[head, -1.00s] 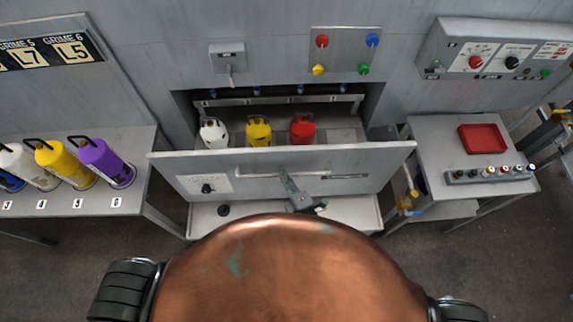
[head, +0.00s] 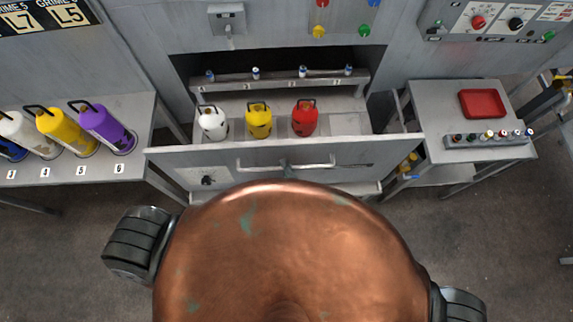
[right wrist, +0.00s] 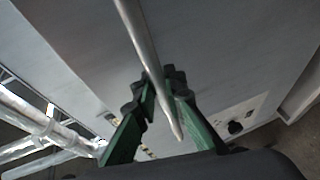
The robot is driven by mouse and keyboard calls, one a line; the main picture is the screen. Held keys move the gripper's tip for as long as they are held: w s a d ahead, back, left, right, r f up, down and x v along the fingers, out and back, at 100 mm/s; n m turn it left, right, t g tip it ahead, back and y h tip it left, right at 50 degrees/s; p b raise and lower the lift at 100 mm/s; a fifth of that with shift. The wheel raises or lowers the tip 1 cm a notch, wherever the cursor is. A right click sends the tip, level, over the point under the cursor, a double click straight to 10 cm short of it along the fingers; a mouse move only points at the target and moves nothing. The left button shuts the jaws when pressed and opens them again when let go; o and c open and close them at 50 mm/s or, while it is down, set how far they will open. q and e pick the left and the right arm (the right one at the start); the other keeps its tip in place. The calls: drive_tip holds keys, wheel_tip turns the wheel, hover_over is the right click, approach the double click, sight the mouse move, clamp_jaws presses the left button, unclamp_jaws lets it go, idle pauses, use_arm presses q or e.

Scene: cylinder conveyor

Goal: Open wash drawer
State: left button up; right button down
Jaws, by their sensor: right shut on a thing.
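The wash drawer (head: 385,150) stands pulled out from the wall unit, its grey front facing me. Its bar handle (head: 315,166) runs across the front. Inside are a white cylinder (head: 212,124), a yellow cylinder (head: 258,122) and a red cylinder (head: 305,119), all upright. My right gripper (head: 286,166) is at the middle of the handle, partly hidden by my copper body. In the right wrist view its green fingers (right wrist: 160,88) are closed around the handle bar (right wrist: 138,35). My left gripper is not in view.
A side table (head: 75,168) at left holds several cylinders, including a purple one (head: 105,130). A table (head: 425,110) at right holds a red tray (head: 482,103) and a row of small knobs (head: 490,139). Bare floor lies on both sides of me.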

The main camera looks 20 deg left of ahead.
drive_tip(key=c, duration=2.4)
unclamp_jaws()
drive_tip(key=shift+o, duration=0.7)
drive_tip(key=o, duration=0.3)
drive_tip(key=shift+s+d, duration=0.2)
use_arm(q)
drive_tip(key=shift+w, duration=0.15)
use_arm(e)
drive_tip(key=v, duration=1.1)
drive_tip(key=shift+s+d, duration=0.2)
